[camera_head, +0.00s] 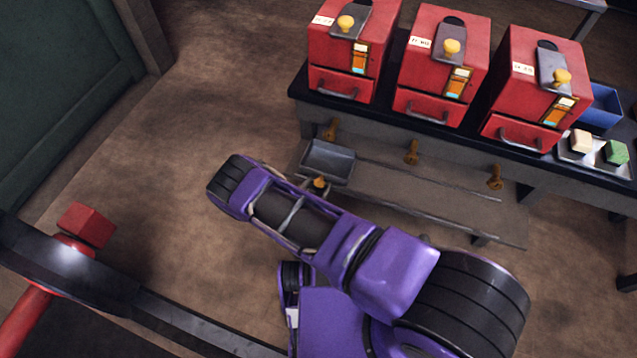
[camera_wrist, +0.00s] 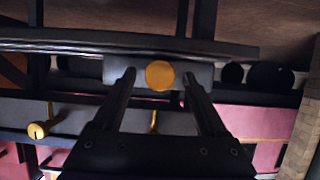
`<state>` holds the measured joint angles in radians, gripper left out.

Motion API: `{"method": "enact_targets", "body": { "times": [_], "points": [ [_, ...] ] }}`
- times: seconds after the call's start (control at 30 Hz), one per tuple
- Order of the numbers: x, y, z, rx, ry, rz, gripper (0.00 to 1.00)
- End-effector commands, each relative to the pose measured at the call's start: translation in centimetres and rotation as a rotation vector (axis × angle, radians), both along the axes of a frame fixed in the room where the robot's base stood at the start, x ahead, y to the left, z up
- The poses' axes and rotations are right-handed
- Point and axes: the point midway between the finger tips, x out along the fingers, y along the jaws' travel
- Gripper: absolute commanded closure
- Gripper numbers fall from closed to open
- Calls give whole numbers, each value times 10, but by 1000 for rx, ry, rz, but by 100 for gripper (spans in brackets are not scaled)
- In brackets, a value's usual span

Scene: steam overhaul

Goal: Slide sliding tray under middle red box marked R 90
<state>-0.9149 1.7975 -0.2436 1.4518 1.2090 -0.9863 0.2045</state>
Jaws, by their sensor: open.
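The middle red box (camera_head: 425,73) stands on the bench between two similar boxes; its white label is too small to read. In the wrist view, my gripper (camera_wrist: 158,78) is open, with one finger on each side of the round yellow knob (camera_wrist: 159,75). I cannot tell whether the fingers touch it. My arm hides the gripper in the head view.
The left red box (camera_head: 338,60) and right red box (camera_head: 520,80) flank the middle one. Brass pegs (camera_head: 411,152) stick out along the bench front above the low rail (camera_head: 440,200). The rail is clear to the tray's right. A blue bin (camera_head: 602,108) stands at the right.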

Motion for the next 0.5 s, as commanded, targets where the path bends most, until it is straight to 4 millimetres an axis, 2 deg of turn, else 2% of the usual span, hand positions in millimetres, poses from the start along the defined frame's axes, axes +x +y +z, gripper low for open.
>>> {"method": "enact_targets", "body": {
  "times": [0.1, 0.5],
  "points": [
    [0, 0, 0, 0, 0, 0, 27],
    [0, 0, 0, 0, 0, 0, 99]
  ]
}}
